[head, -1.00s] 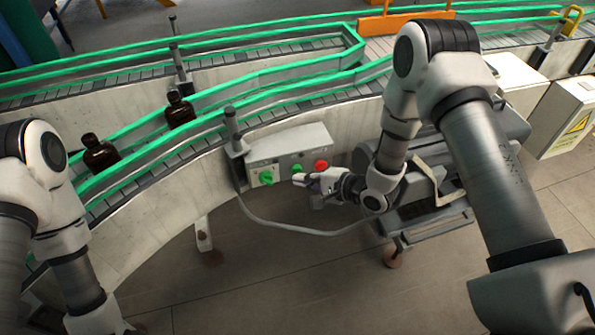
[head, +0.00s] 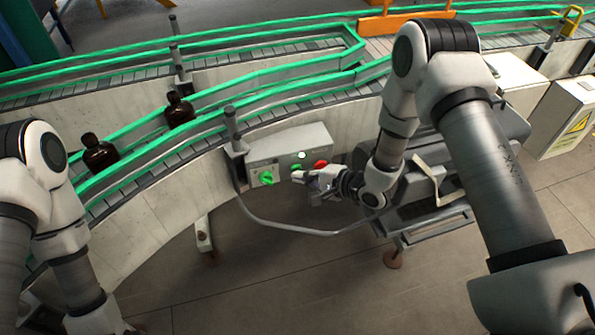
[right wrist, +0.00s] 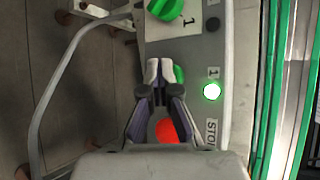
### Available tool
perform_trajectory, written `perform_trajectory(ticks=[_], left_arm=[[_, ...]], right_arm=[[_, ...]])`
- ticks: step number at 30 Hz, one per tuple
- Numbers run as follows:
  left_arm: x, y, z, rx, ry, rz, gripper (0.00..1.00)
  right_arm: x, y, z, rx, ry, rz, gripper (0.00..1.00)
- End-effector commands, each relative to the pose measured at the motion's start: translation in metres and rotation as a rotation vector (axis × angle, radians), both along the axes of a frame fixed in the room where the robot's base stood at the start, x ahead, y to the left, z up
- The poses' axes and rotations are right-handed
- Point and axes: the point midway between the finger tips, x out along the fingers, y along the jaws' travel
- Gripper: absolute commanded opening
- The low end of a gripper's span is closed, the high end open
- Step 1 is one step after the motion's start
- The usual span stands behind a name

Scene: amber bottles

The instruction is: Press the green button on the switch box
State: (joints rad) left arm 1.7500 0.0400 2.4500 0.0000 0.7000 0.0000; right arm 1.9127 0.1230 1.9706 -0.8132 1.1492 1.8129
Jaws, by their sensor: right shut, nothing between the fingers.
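The grey switch box (head: 283,147) is mounted on the side of the curved conveyor. Its green button (head: 296,168) is partly hidden by my right gripper (head: 299,176). In the right wrist view the green button (right wrist: 179,74) shows just beside the shut, empty fingertips (right wrist: 160,72), which overlap it; they appear to touch it. A lamp (head: 301,155) on the box glows bright, green-white in the right wrist view (right wrist: 211,91). A red button (head: 321,164), marked STOP, and a green rotary knob (head: 266,178) flank the green button. My left gripper is out of view.
Two amber bottles (head: 99,153) (head: 179,110) stand on the conveyor between green rails (head: 215,124). A grey cable (head: 290,229) loops below the box. White cabinets (head: 567,117) stand at the right. The floor in front is clear.

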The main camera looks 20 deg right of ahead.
Motion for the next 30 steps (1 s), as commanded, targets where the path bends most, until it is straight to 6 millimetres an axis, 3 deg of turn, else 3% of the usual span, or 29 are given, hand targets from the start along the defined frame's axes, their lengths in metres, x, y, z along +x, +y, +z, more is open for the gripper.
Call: perform_trajectory(ticks=[25, 30], left_arm=[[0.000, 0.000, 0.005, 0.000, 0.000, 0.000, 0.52], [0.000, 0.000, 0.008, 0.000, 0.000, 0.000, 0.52]], right_arm=[[-0.019, -0.001, 0.000, 0.000, 0.001, -0.001, 0.00], [-0.034, -0.001, 0.000, 0.001, 0.002, -0.001, 0.00]])
